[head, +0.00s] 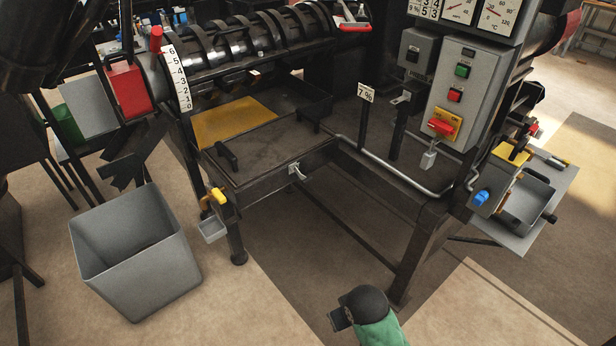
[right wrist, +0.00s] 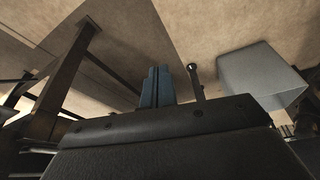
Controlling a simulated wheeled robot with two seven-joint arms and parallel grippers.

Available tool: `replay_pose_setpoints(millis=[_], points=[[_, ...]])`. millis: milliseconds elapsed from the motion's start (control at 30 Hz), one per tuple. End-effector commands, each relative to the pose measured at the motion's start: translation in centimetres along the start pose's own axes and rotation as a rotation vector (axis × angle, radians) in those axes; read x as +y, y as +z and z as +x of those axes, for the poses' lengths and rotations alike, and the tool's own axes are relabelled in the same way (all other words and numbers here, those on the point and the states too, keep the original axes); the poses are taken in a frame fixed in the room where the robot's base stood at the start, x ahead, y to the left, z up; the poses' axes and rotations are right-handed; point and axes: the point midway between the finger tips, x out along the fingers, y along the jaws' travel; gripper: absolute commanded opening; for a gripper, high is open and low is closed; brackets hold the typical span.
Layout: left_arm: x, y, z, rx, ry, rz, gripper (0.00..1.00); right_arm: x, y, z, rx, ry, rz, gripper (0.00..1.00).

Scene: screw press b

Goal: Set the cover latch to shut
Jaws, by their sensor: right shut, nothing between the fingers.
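The dark flat cover (head: 265,150) lies over the press's front tray, with a black handle (head: 228,156) on it. A small pale metal lever (head: 297,171), which looks like the cover latch, sits on the front edge, its end tilted down to the right. Whether that is its shut position I cannot tell. My right gripper (right wrist: 157,86) is shut and empty in the right wrist view, its fingers side by side. I cannot make out the latch in that view. In the head view my right arm enters at the bottom, well apart from the latch. My left gripper is not clearly visible.
A grey bin (head: 136,255) stands at front left, also in the right wrist view (right wrist: 262,76). A yellow-handled tap (head: 218,196) hangs at the tray's left corner. A control box (head: 462,90) with a red switch stands right. Floor before the tray is clear.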

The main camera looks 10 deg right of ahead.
Motion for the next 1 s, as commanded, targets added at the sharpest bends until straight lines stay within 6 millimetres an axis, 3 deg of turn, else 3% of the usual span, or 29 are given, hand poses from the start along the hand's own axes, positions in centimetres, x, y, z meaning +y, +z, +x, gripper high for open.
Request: replay_pose_setpoints(millis=[33, 100, 700, 1000], points=[[0.0, -0.1, -0.1, 0.0, 0.0, 0.0, 0.49, 1.0, -2.3, -0.7, 0.034, 0.021, -0.022, 0.0], [0.0, -0.1, -0.1, -0.001, -0.001, 0.001, 0.49, 2.1, -4.9, -1.4, 0.07, 0.047, -0.05, 0.0], [-0.2, 0.2, 1.7, -0.03, -0.004, 0.003, 0.49, 10.6, -25.5, -7.6, 0.332, 0.235, -0.304, 0.0], [-0.3, 0.4, 3.1, -0.038, -0.005, 0.003, 0.49, 13.3, -32.3, -9.1, 0.456, 0.249, -0.391, 0.0]])
